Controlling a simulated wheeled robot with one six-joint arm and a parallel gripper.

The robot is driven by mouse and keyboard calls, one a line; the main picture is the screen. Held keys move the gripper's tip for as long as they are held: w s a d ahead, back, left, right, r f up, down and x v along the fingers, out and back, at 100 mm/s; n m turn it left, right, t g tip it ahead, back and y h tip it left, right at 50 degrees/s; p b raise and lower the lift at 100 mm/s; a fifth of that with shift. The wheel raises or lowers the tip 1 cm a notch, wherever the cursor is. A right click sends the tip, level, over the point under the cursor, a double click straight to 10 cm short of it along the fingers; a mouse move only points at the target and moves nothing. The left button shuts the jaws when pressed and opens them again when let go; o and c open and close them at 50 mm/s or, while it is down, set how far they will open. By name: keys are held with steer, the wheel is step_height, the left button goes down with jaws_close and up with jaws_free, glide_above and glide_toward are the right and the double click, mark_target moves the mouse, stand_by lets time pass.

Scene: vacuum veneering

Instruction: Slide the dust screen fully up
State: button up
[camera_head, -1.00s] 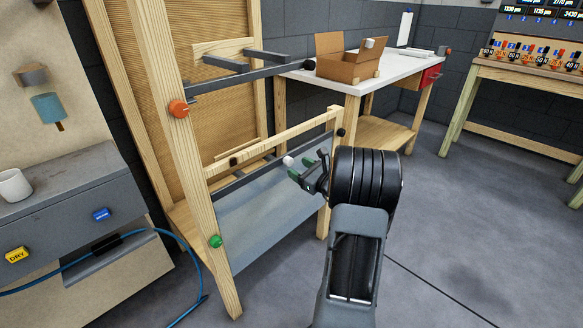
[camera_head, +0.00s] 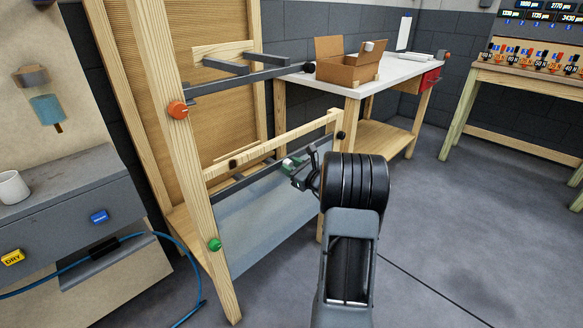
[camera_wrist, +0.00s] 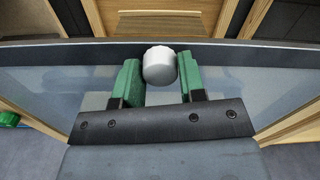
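The dust screen is a translucent grey sheet (camera_head: 262,213) low in the wooden frame, with a dark bar (camera_head: 238,186) along its top edge. It also shows in the wrist view (camera_wrist: 50,88). A white knob (camera_wrist: 159,65) sits at the middle of this bar. My gripper (camera_head: 291,164) is at the bar, with its green fingers (camera_wrist: 158,75) on either side of the knob. The gaps beside the knob look very small, and I cannot tell whether the fingers press on it. The screen is low, below the wooden crossbar (camera_head: 280,141).
An orange knob (camera_head: 178,110) and a green knob (camera_head: 215,245) sit on the frame's near post. A dark rail (camera_head: 240,79) crosses the frame higher up. A white-topped table (camera_head: 340,84) with a cardboard box (camera_head: 349,73) stands behind. The floor at right is clear.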

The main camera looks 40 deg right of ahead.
jaws_close()
step_height(320, 180, up, 5)
steer(key=p, duration=0.3)
steer(key=shift+o, duration=2.4)
jaws_free()
steer(key=s+d+p, duration=0.2)
steer(key=s, duration=1.1)
steer(key=shift+s+d, duration=0.2)
steer(key=shift+s, duration=0.1)
